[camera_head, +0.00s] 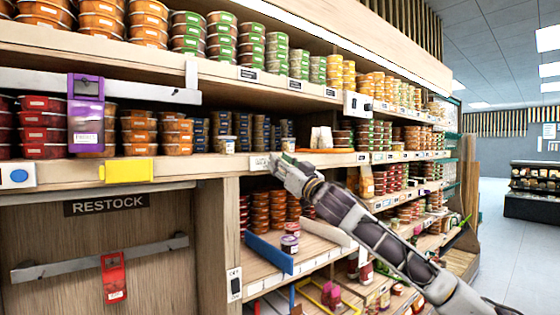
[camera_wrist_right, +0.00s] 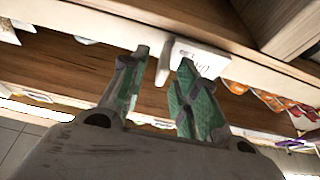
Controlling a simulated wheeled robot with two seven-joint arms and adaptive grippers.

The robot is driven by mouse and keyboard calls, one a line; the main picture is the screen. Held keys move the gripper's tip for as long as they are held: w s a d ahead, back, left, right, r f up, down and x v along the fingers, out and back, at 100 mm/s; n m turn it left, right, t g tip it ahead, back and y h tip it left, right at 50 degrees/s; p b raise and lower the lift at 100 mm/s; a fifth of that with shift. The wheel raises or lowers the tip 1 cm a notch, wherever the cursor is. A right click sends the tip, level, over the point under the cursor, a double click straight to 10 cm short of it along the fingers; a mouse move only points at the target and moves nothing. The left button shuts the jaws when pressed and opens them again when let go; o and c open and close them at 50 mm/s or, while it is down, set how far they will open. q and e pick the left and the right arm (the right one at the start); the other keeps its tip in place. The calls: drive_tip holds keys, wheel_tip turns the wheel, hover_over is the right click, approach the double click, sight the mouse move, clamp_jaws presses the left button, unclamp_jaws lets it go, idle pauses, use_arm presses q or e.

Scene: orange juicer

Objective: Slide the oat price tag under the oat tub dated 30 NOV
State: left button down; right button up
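A white price tag (camera_head: 260,162) sits on the front edge of the middle shelf; its print is too small to read. In the right wrist view a white tag with dark writing (camera_wrist_right: 200,56) shows just beyond the fingertips. My right gripper (camera_head: 281,167) reaches in from the right, close beside the tag. Its green-padded fingers (camera_wrist_right: 163,62) are apart, with nothing clearly held between them. One small pale-lidded tub (camera_head: 227,145) stands above the tag to the left, another (camera_head: 288,145) just above the gripper. Their dates cannot be read. My left gripper is out of view.
Stacked tubs (camera_head: 262,132) fill the shelf behind. A yellow tag (camera_head: 126,171) and a purple holder (camera_head: 86,112) hang at the left. Below are the RESTOCK panel (camera_head: 105,205), a red clip (camera_head: 114,277) and a blue divider (camera_head: 268,252). The aisle at right is open floor.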

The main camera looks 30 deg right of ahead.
drive_tip(key=shift+w+r, duration=0.1)
drive_tip(key=shift+w, duration=0.05)
clamp_jaws()
idle(0.4)
